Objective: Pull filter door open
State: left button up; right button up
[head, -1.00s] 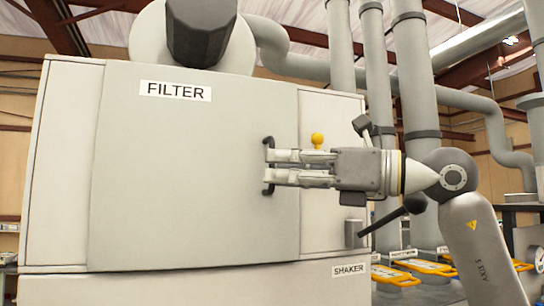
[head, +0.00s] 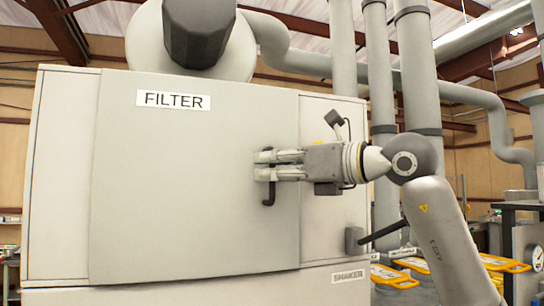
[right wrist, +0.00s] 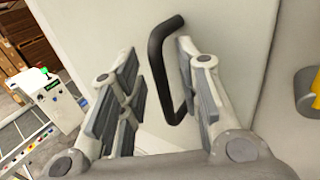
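The large pale grey filter door (head: 180,190) with the "FILTER" label stands on the cabinet front and looks closed. Its dark handle (head: 268,195) is upright near the door's right edge; the upper part is hidden behind my right gripper (head: 258,166). In the right wrist view the black handle (right wrist: 157,75) lies between the spread fingers of the right gripper (right wrist: 160,80). It is close to the right finger, with a clear gap to the left finger. The gripper is open; I cannot tell whether it touches the handle. My left gripper is not in view.
A dark lever (head: 385,235) sticks out at the cabinet's lower right, below my right arm, near the "SHAKER" label (head: 349,276). Yellow-framed items (head: 395,277) stand at the lower right. Grey pipes (head: 415,80) rise behind my arm. A control box (right wrist: 52,95) shows in the right wrist view.

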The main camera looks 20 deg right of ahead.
jog(key=shift+w+a, duration=0.2)
jog(key=shift+w, duration=0.1)
jog(key=shift+c, duration=0.5)
grip_shut()
